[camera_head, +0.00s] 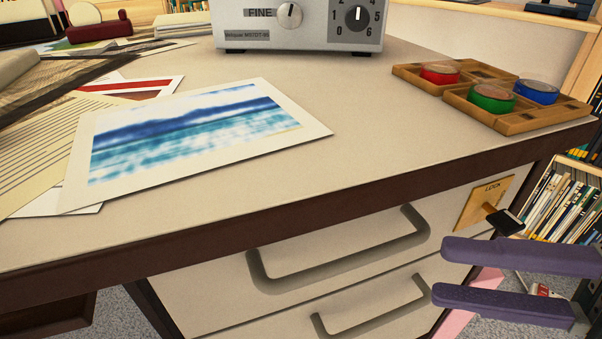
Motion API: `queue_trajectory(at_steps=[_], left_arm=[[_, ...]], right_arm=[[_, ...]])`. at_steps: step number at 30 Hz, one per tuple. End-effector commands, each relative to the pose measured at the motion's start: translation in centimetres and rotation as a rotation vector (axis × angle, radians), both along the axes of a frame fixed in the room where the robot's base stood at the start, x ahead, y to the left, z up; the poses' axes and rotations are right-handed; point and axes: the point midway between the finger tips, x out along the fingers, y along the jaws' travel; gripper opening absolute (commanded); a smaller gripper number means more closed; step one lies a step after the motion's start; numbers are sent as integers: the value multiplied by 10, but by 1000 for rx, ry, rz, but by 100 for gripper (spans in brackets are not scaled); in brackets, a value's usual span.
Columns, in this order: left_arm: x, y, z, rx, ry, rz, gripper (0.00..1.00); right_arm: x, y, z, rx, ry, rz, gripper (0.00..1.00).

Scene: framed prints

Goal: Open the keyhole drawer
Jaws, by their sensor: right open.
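The keyhole drawer (230,300) is the upper drawer under the desk, with a grey bar handle (345,259) across its front. It looks shut. A brass lock plate (475,207) marked "LOCK" sits at its right end, with a black-headed key (504,222) standing out from it. My right gripper (440,270) comes in from the right, just below the key. Its two purple fingers are apart with nothing between them, and their tips point left toward the drawer fronts. My left gripper is not in view.
The desk top (400,130) overhangs the drawers with a dark edge. A lower drawer handle (370,312) is below. On the desk are a print (190,130), a grey instrument (300,25) and wooden trays (520,121) with coloured discs. Bookshelves stand at right.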

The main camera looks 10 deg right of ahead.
Motion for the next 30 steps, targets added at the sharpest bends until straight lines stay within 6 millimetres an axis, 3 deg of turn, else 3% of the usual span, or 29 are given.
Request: queue_trajectory(at_steps=[15,27,30], left_arm=[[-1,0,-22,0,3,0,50],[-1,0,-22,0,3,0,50],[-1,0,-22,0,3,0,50]], right_arm=[[42,74,-9,4,-3,-1,45],[46,81,-10,2,1,-3,45],[46,81,-10,2,1,-3,33]])
